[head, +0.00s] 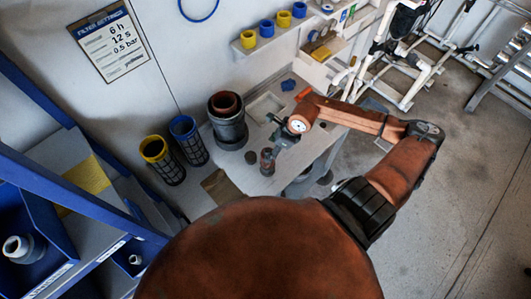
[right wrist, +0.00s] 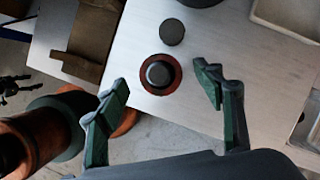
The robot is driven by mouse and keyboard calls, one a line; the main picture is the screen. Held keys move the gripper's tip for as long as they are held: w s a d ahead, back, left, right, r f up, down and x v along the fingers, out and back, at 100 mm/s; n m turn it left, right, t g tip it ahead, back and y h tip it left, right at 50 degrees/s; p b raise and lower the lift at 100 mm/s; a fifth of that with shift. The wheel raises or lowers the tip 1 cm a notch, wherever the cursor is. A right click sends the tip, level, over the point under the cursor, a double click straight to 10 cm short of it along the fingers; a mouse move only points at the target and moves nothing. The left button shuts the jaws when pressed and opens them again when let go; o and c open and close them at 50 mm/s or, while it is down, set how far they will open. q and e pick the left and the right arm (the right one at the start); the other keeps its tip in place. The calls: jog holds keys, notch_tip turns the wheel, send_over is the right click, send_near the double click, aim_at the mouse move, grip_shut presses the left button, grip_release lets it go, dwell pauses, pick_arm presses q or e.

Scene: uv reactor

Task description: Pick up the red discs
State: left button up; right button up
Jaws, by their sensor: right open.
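A reddish-brown disc-shaped rim with a dark round knob or cap at its centre (right wrist: 160,75) shows on the grey table in the right wrist view. In the head view a small upright reddish-grey cylinder (head: 267,162) stands on the table, apparently the same thing; I cannot tell whether it is several stacked discs. My right gripper (head: 284,138) is open and empty, close beside and above it. In the right wrist view its green-padded fingers (right wrist: 162,82) lie on either side of the reddish rim, apart from it. My left gripper is not in view.
A flat dark disc (right wrist: 172,32) lies close by. A large grey pot with a brown ring (head: 228,120) stands behind. Blue (head: 188,140) and yellow (head: 162,160) mesh filters stand left. A shallow tray (head: 265,106) and blue piece (head: 288,85) lie at the table's back.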

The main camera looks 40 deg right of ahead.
aim_at(270, 151)
jog(key=p+x, duration=0.1)
jog(key=x, duration=0.2)
jog(key=shift+s, duration=0.2)
jog(key=x, duration=0.2)
jog(key=shift+w+f+p, duration=0.1)
jog(key=shift+f+p, duration=0.2)
jog(key=shift+f, duration=0.1)
jog(key=c, duration=1.2)
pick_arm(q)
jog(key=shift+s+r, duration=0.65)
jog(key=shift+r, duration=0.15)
pick_arm(e)
jog(key=shift+c, duration=0.3)
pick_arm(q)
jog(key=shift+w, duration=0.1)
